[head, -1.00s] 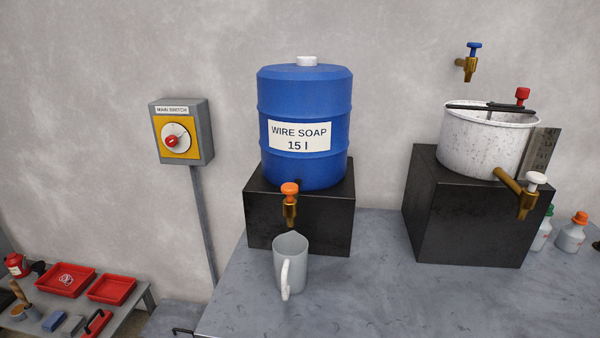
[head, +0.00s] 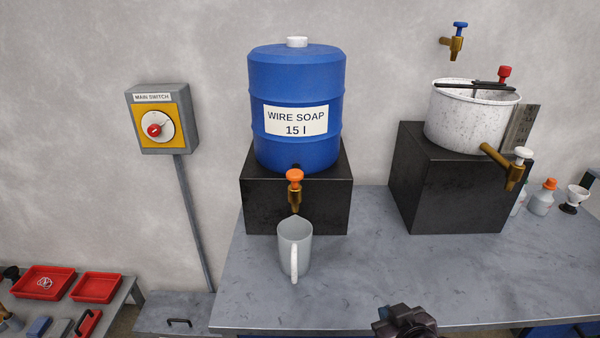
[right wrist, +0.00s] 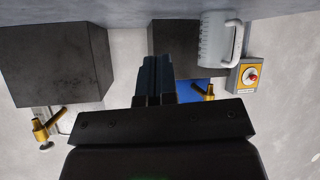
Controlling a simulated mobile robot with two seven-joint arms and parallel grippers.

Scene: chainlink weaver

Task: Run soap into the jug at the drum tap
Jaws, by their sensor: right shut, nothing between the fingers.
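The blue soap drum (head: 297,95), labelled WIRE SOAP 15 l, stands on a black block. Its brass tap with an orange handle (head: 294,177) points down at the front. The grey-white jug (head: 305,250) stands upright on the bench below the tap, its handle towards me. Its contents cannot be made out. My right gripper (head: 402,318) is at the bench's front edge, right of the jug and apart from it. In the right wrist view its fingers (right wrist: 155,78) are together and empty; the jug (right wrist: 212,42) and drum tap (right wrist: 209,93) appear upside down there. My left gripper is not in view.
A speckled pot (head: 465,118) with a white-handled brass tap (head: 516,168) stands on a second black block (head: 445,195) at right. Bottles (head: 541,202) stand beyond it. The bench (head: 350,285) is clear between jug and right block. A main switch (head: 160,120) is on the wall.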

